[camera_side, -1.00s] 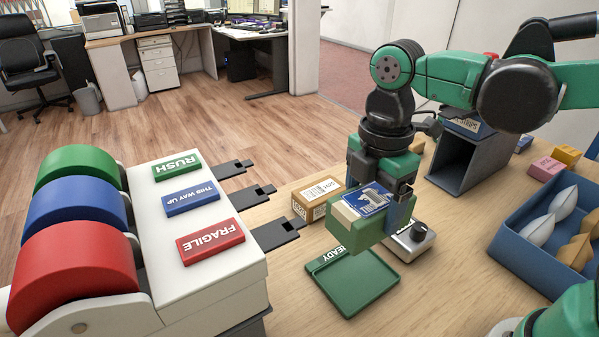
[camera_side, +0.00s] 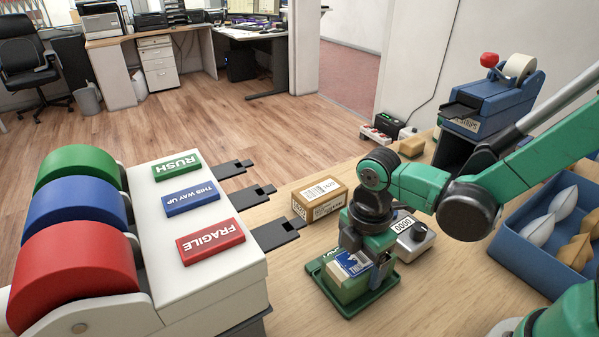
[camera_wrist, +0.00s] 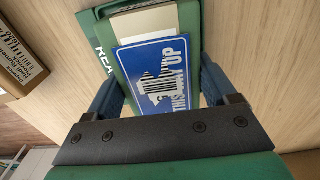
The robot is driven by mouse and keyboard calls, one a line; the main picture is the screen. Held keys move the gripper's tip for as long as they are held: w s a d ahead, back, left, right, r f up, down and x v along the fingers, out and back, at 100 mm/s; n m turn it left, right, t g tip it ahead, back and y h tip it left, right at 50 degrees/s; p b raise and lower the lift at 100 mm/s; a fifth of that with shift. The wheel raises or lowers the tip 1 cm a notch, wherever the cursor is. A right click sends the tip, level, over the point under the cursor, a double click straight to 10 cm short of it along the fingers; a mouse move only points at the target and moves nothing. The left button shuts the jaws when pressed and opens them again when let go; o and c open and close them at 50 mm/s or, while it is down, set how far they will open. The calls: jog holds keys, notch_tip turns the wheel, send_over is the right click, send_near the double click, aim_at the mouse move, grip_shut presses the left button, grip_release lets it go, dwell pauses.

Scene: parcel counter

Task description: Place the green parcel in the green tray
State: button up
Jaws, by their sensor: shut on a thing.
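My gripper (camera_side: 362,268) is shut on the green parcel (camera_side: 346,290), with its fingers on two opposite sides. The parcel has a pale strip and a blue THIS WAY UP label on top. It is inside the outline of the green tray (camera_side: 316,270), whose rim shows around it. I cannot tell whether its underside touches the tray floor. In the wrist view the label fills the space between my fingers (camera_wrist: 160,92). The tray (camera_wrist: 104,62) shows there beyond the parcel, with its lettering partly covered.
A brown carton (camera_side: 320,198) stands close behind the tray. A white device with a dial and counter (camera_side: 412,238) stands to its right. A blue bin of pouches (camera_side: 545,235) is farther right. The label machine (camera_side: 205,240) with three rolls is left. Bare counter lies in front.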

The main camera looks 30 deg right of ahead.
jog(key=shift+f, duration=0.15)
jog(key=o, duration=1.3)
notch_tip(320, 180, up, 12)
jog(key=d+m+t, duration=0.7)
jog(key=m, duration=1.1)
jog(key=shift+w+d+f, duration=0.2)
jog(key=shift+w+d, duration=0.15)
jog(key=shift+w, duration=0.1)
